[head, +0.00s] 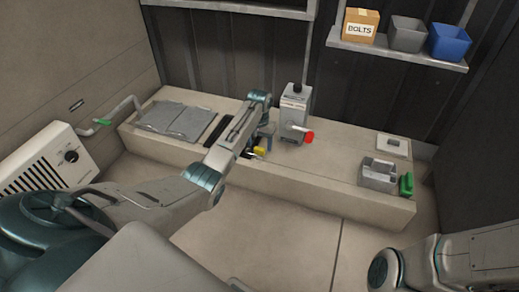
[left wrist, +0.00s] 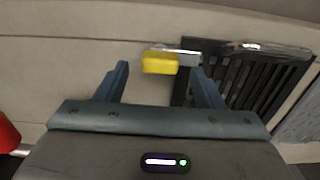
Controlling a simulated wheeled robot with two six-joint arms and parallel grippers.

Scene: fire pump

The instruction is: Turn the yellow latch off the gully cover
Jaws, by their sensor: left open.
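The yellow latch (head: 259,150) is a small block on the bench top, just below my left gripper in the head view. In the left wrist view the yellow latch (left wrist: 160,63) sits on a short metal bar beside a dark slotted cover (left wrist: 240,85). My left gripper (left wrist: 163,75) is open, with one blue-grey finger on each side of the latch; I cannot tell whether either touches it. The cover is partly hidden by a finger there, and partly by my left arm in the head view (head: 212,127). My right gripper is out of view.
A grey pump unit with a red knob (head: 307,136) stands close right of my left gripper. Grey folded plates (head: 175,120) lie to the left. A grey box (head: 378,176) and green item (head: 406,184) stand at the right end. The bench (head: 330,165) between is clear.

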